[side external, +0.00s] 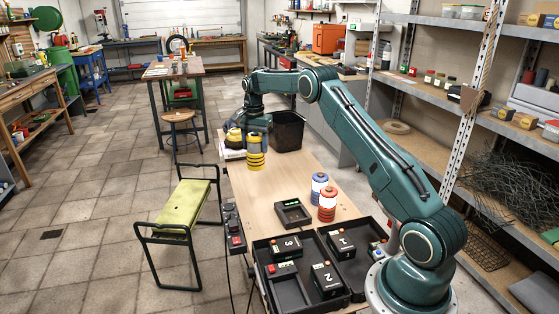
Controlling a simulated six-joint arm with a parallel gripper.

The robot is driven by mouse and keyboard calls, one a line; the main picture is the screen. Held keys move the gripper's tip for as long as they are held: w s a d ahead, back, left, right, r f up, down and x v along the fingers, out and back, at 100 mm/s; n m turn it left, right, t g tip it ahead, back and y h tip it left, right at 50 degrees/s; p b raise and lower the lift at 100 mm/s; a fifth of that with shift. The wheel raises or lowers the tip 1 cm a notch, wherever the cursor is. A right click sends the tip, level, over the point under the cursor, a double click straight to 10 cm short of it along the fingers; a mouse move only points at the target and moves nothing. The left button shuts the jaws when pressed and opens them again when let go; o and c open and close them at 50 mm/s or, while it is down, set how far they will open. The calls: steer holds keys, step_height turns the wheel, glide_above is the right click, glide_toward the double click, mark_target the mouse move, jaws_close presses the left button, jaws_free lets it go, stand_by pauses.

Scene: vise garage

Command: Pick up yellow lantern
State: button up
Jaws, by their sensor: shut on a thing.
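The yellow lantern (256,160) has dark bands and is upright near the far end of the wooden table (270,196). My gripper (257,139) comes down over it from above and is shut on its upper part. The fingers are small and partly hidden here. I cannot tell whether the lantern's base touches the table.
A yellow-and-black object (234,138) sits close left of the lantern. A black bin (288,131) is behind right. A blue-banded lantern (319,186) and an orange-banded lantern (327,206) stand nearer. Black trays (334,304) with numbered boxes fill the near end.

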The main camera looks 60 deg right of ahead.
steer(key=shift+r, duration=0.9)
steer(key=shift+s+d+r, duration=0.15)
steer(key=shift+s+d, duration=0.05)
steer(key=shift+s, duration=0.45)
steer(key=s+r+n, duration=0.1)
steer(key=s, duration=1.3)
steer(key=shift+r, duration=0.2)
steer(key=shift+d, duration=0.1)
step_height(320, 180, down, 16)
steer(key=shift+w, duration=0.1)
steer(key=shift+f, duration=2)
